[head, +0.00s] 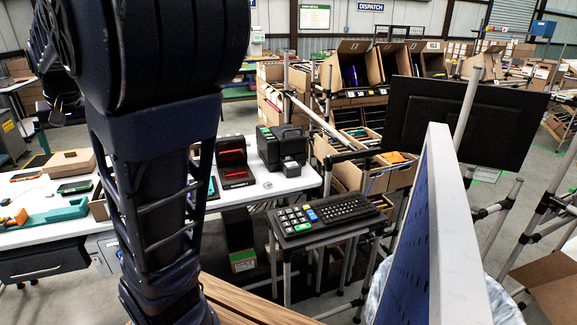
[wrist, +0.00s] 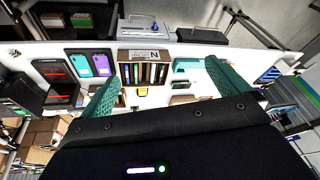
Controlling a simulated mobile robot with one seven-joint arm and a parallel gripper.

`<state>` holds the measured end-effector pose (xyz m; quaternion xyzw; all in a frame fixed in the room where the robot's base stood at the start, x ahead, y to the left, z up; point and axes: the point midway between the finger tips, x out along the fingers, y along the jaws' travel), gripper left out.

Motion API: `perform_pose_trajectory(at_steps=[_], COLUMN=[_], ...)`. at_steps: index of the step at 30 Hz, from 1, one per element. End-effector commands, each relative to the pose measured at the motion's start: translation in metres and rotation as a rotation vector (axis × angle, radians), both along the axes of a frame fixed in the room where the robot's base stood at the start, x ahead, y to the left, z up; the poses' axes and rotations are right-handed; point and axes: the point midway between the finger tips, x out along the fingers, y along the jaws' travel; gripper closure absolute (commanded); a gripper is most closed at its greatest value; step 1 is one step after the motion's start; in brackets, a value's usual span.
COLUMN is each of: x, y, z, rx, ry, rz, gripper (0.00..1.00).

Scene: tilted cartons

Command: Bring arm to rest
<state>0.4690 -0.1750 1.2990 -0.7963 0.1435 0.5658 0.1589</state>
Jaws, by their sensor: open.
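My gripper (wrist: 162,68) shows in the wrist view with its two green fingers spread wide apart. Nothing is between the fingertips; the white table (wrist: 150,103) and the things on it lie beyond them. In the head view my dark arm stands upright across the left side, in front of the table (head: 285,187). I cannot make out the gripper in the head view.
Black devices with red displays (head: 234,162) and a black printer-like machine (head: 283,148) stand on the table. A keyboard stand (head: 325,212), a black monitor (head: 455,122) and a blue panel (head: 420,240) are to the right. Tilted cartons (head: 352,66) fill racks behind.

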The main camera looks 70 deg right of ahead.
Motion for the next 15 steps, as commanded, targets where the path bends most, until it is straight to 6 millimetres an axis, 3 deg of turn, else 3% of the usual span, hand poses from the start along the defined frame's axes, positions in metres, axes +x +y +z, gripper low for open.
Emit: perform_pose_trajectory(at_steps=[6, 15], x=[0.04, 0.067], y=[-0.08, -0.207], z=[0.028, 0.05], rx=[0.055, 0.124], ry=[0.03, 0.062], rz=[-0.236, -0.558], gripper=[0.0, 0.0])
